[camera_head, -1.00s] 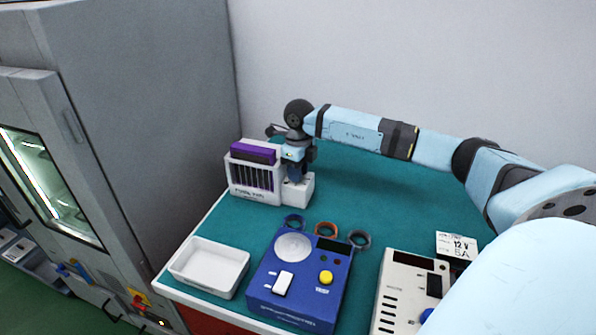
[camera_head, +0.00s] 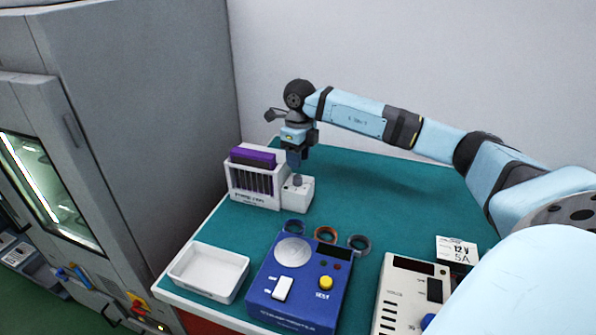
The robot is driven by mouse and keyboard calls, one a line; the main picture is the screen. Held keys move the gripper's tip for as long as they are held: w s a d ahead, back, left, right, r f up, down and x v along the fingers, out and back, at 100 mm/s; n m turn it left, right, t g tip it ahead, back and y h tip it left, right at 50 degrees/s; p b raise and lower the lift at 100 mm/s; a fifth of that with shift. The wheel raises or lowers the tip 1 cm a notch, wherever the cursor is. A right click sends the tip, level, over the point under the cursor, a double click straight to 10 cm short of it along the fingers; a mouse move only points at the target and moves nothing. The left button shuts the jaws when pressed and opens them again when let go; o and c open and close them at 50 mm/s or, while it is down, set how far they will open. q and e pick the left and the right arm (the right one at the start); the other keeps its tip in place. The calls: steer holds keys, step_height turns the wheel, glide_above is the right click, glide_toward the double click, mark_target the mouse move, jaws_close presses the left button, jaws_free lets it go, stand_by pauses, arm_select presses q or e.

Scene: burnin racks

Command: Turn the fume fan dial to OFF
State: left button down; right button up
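The white fume fan unit (camera_head: 256,201) stands at the back left of the bench, with dark vertical slots in its front and a purple block on top. A small white box adjoins its right side and carries a grey dial (camera_head: 297,181). My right gripper (camera_head: 294,168) points down just above the dial and looks clear of it. Its fingers are small and dark here, so their opening cannot be made out. The dial's pointer and markings are too small to read. My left gripper is out of view.
A white tray (camera_head: 239,284), a blue tester (camera_head: 263,301) with a yellow button and several wire spools (camera_head: 359,243) lie nearer on the green bench (camera_head: 370,190). A beige power supply (camera_head: 395,300) is at the right. A tall grey cabinet (camera_head: 150,110) borders the left.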

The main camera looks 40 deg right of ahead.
mark_target(299, 176)
step_height(299, 176, up, 8)
steer(key=shift+d, duration=0.2)
steer(key=shift+f, duration=0.15)
stand_by(0.4)
